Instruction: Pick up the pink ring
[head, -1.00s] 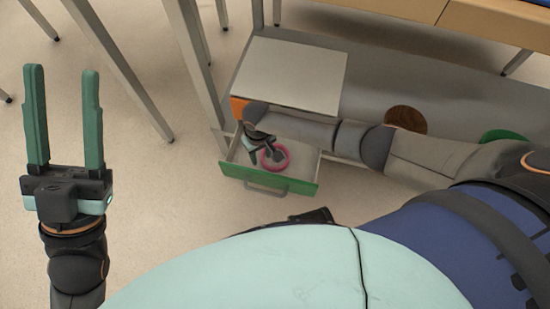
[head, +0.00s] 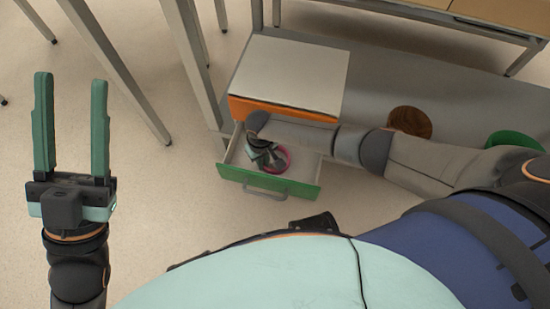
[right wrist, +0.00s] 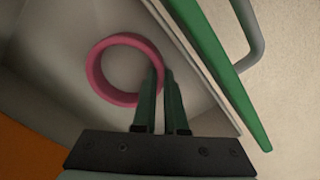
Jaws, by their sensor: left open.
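The pink ring (head: 281,158) lies in an open drawer (head: 302,166) with a green front; it also shows in the right wrist view (right wrist: 93,70). My right gripper (head: 268,160) reaches down into the drawer and partly hides the ring. In the right wrist view its two fingers (right wrist: 162,75) are close together with the ring's wall between them, one finger inside the ring and one outside. My left gripper (head: 72,85) is open and empty above the floor at the left.
The drawer unit has a white top (head: 290,72) and an orange front panel (head: 280,110) above the open drawer. A brown round object (head: 410,121) and a green round one (head: 513,141) stand to the right on a grey shelf (head: 450,85). Metal table legs rise at left.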

